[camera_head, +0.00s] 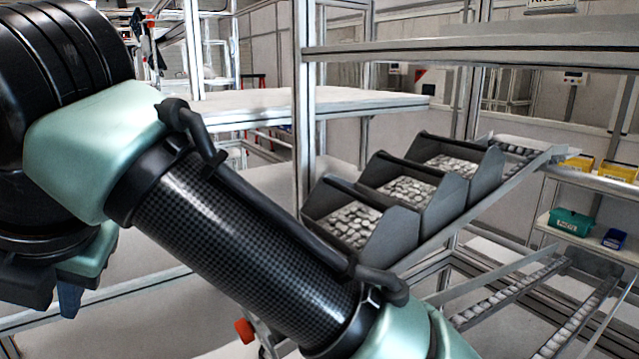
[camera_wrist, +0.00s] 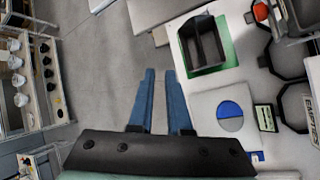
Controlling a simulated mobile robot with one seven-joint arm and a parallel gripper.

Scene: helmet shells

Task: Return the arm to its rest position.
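My arm (camera_head: 240,245) fills the left and lower middle of the head view, bent, with a black patterned link and pale green joints. In the wrist view my gripper (camera_wrist: 160,73) shows two blue fingers with a narrow gap between them. Nothing is between the fingers, and grey floor shows beyond them. In the head view a small blue finger part shows at the lower left, below the pale green wrist; the rest of the gripper is hidden there.
A sloped rack holds grey bins (camera_head: 437,206) of small parts, right of my arm. A metal frame post (camera_head: 304,120) stands close behind the arm.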

